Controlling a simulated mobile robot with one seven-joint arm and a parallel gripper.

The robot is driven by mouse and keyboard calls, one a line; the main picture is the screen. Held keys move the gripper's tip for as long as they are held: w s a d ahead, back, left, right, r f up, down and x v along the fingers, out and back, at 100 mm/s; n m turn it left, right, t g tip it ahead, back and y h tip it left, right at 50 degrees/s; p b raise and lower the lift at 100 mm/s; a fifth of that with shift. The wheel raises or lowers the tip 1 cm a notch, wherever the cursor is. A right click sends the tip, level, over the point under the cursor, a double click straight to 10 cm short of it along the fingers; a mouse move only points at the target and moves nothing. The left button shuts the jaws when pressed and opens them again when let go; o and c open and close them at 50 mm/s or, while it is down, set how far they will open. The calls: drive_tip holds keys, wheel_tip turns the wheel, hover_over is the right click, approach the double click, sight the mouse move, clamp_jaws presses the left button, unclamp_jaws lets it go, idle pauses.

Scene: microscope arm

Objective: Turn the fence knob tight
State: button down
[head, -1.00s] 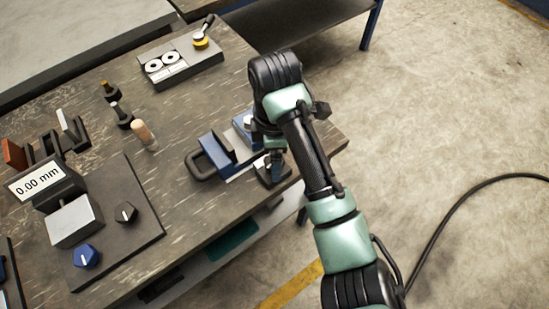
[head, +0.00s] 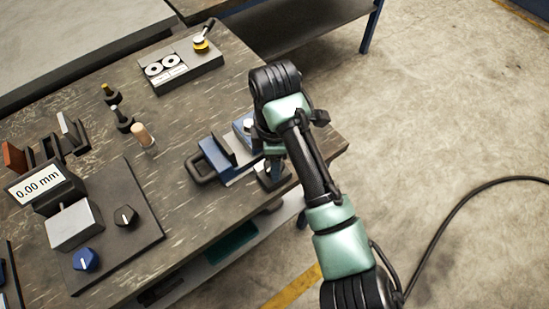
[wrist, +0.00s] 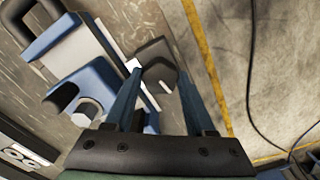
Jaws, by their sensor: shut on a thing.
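A blue fence device (head: 218,152) with a black looped handle stands near the right front edge of the workbench. In the wrist view the blue fence (wrist: 92,82) lies left of my fingers, with a silver round head on it. The dark fence knob (wrist: 158,72) sits between the tips of my gripper's blue fingers (wrist: 158,80), at the fence's end. My gripper (head: 272,172) is shut on it, pointing down. My arm hides part of the device in the head view.
A panel with a 0.00 mm display (head: 40,184), a black knob (head: 125,216) and a blue knob (head: 85,260) lies at left. A wooden-topped peg (head: 143,136) stands left of the fence. A grey box (head: 180,68) is at the back. Floor lies right of the bench.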

drive_tip(key=shift+a+r+m+p, duration=0.1)
drive_tip(key=shift+r+m+p, duration=0.25)
drive_tip(key=shift+m+p, duration=0.85)
drive_tip(key=shift+p, duration=0.45)
drive_tip(key=shift+f+m+p, duration=0.3)
drive_tip(key=shift+m+p, duration=0.5)
drive_tip(key=shift+m, duration=0.3)
drive_tip(key=shift+c, duration=1.2)
unclamp_jaws()
drive_tip(key=shift+r, duration=0.1)
wheel_tip(320, 180, up, 13)
drive_tip(key=p, duration=0.5)
